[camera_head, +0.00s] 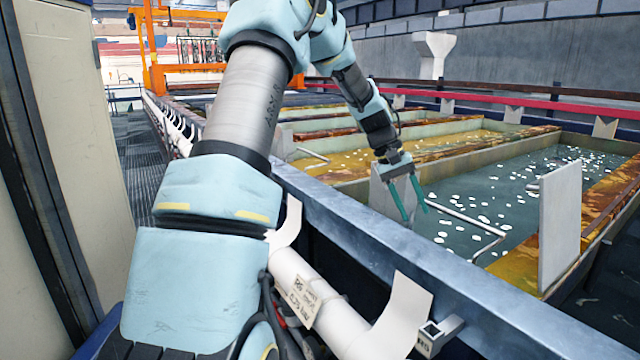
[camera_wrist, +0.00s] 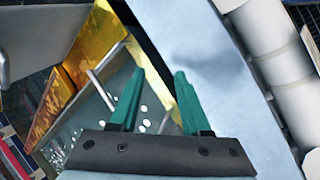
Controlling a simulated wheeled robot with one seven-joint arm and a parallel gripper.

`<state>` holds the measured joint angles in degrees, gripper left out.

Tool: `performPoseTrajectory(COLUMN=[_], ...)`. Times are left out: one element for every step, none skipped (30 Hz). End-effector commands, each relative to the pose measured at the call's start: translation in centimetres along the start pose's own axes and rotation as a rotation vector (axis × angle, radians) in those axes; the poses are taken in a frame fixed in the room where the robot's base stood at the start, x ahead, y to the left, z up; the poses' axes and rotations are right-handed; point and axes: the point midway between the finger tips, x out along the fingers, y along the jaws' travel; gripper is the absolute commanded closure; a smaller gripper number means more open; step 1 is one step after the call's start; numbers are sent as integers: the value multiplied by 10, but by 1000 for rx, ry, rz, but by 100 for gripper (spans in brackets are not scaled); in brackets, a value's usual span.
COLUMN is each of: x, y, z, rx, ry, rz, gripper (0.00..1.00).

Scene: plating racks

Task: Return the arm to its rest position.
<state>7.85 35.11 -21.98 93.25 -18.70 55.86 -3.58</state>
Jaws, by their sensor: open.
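My arm reaches from the lower left of the head view up and over the blue-grey rail. My gripper (camera_head: 411,199) hangs at its end, above the near edge of a plating tank. Its two green fingers point down and are apart, with nothing between them. In the wrist view the gripper (camera_wrist: 158,88) also shows open and empty, with the tank and the rail beyond the fingers.
The grey rail (camera_head: 400,262) runs along the tanks' near side. A tank of dark liquid (camera_head: 500,190) with pale floating bits lies below my gripper. An upright pale plate (camera_head: 560,225) stands at the right. A white pipe (camera_head: 318,300) runs below the rail. An orange frame (camera_head: 152,50) stands far back.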

Motion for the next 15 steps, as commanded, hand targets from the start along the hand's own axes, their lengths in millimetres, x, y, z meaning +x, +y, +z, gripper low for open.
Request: performPoseTrajectory(x=[-7,-10,-15,-19,-23,-29,-33,-36,-41,-43,-46,-48,-48,-49,-49], y=[-27,-44,-66,-82,-98,-119,-134,-149,-166,-178,-188,-201,-208,-215,-222], z=[17,26,39,50,62,78,91,104,121,135,147,163,174,184,196], rx=[-10,-15,-22,-28,-33,-39,-44,-49,-53,-57,-60,-63,-65,-68,-69], ry=[35,57,84,104,124,148,166,182,204,218,231,247,256,264,273], rz=[-66,-103,-151,-185,-218,-259,-287,-314,-346,-366,-385,-405,-418,-428,-440], gripper=[53,53,53,53,53,53,53,53,53,53,53,53,53,53,53])
